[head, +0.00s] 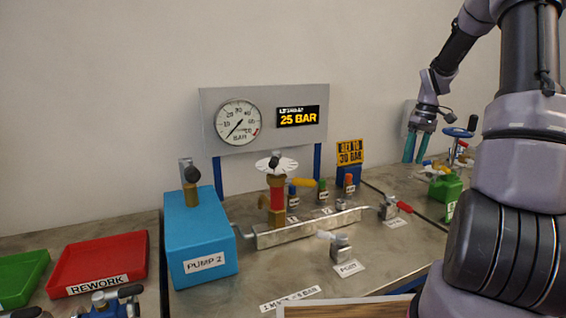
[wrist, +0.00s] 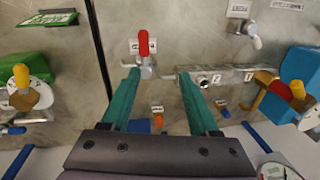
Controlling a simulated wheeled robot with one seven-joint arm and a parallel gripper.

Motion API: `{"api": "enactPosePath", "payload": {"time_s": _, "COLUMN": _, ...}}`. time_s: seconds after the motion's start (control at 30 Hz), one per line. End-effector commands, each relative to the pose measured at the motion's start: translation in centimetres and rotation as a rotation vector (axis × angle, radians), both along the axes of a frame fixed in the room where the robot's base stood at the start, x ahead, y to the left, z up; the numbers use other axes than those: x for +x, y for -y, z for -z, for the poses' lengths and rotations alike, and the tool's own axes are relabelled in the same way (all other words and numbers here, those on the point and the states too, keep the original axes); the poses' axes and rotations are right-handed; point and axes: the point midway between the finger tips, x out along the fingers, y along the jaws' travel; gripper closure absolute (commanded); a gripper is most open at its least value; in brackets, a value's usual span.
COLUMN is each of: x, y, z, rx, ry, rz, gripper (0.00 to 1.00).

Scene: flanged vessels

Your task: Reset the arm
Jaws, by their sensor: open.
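My gripper (head: 420,148) is raised above the right part of the bench in the head view, its two teal fingers pointing down. In the wrist view my gripper (wrist: 160,88) shows its fingers spread apart with nothing held between them. A red-handled valve (wrist: 144,40) lies beyond the fingertips in that view; in the head view the red handle (head: 403,206) is on the bench, below and left of the gripper. My arm comes down from the upper right of the head view and hides part of the bench's right side.
A gauge panel (head: 212,108) reading 25 BAR stands at the back. A blue pump box (head: 205,240), a metal manifold (head: 310,227) and red (head: 100,262) and green trays (head: 22,276) are to the left.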

Motion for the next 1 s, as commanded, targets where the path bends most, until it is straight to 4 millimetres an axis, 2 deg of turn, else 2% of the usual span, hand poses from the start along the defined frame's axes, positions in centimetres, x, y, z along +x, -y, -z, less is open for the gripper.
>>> {"api": "enactPosePath", "payload": {"time_s": 0.03, "x": -0.6, "y": -1.3, "z": -2.0, "rx": -0.024, "ry": 0.022, "rz": 0.021, "gripper": 0.39}}
{"api": "enactPosePath", "payload": {"time_s": 0.2, "x": -3.4, "y": -5.1, "z": -7.2, "rx": -0.074, "ry": 0.091, "rz": 0.120, "gripper": 0.39}}
{"api": "enactPosePath", "payload": {"time_s": 0.5, "x": -9.9, "y": -11.0, "z": -14.2, "rx": -0.085, "ry": 0.244, "rz": 0.310, "gripper": 0.39}}
{"api": "enactPosePath", "payload": {"time_s": 0.8, "x": -17.8, "y": -15.6, "z": -18.3, "rx": 0.010, "ry": 0.399, "rz": 0.500, "gripper": 0.39}}
{"api": "enactPosePath", "payload": {"time_s": 1.0, "x": -22.7, "y": -17.6, "z": -19.2, "rx": 0.124, "ry": 0.474, "rz": 0.614, "gripper": 0.39}}
